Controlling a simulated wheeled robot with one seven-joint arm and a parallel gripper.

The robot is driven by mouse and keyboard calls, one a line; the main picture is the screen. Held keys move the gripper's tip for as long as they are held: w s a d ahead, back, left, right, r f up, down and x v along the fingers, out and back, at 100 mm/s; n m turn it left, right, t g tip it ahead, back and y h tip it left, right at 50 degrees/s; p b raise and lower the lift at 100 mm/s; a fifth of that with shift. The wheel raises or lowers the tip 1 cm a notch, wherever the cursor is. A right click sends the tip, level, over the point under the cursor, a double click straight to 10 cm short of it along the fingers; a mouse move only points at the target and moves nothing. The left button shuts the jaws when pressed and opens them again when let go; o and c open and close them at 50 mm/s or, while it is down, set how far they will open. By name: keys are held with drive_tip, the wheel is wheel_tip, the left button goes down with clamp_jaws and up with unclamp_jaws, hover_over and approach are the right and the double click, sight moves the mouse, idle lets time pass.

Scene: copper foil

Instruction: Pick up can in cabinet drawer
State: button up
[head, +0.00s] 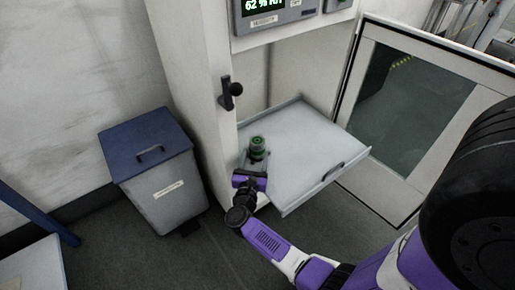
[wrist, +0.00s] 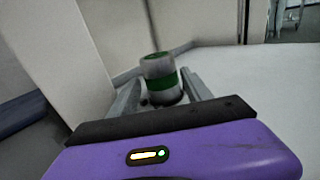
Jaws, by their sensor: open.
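A small can (head: 257,145) with a green top and green band stands upright in the left part of the pulled-out cabinet drawer (head: 300,150). In the wrist view the can (wrist: 160,76) is grey with a green band and sits between the ends of my two fingers. My gripper (head: 255,160) reaches over the drawer's left side, low and level. In the wrist view my gripper (wrist: 158,95) is open, with one finger on each side of the can. Whether the fingers touch it I cannot tell. The can's lower part is partly hidden in the head view.
The cabinet's glass door (head: 415,100) stands open on the right. A black latch handle (head: 230,92) is on the left cabinet post. A grey bin with a blue lid (head: 150,145) stands on the floor at left. The drawer's right part is clear.

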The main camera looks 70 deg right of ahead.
sight(256, 152)
drive_tip(key=x, duration=0.5)
drive_tip(key=shift+d+f+b, duration=0.1)
drive_tip(key=shift+d+b, duration=0.05)
drive_tip(key=shift+b, duration=0.15)
drive_tip(key=shift+w, duration=0.1)
drive_tip(key=c, duration=1.2)
drive_tip(key=shift+c, duration=0.2)
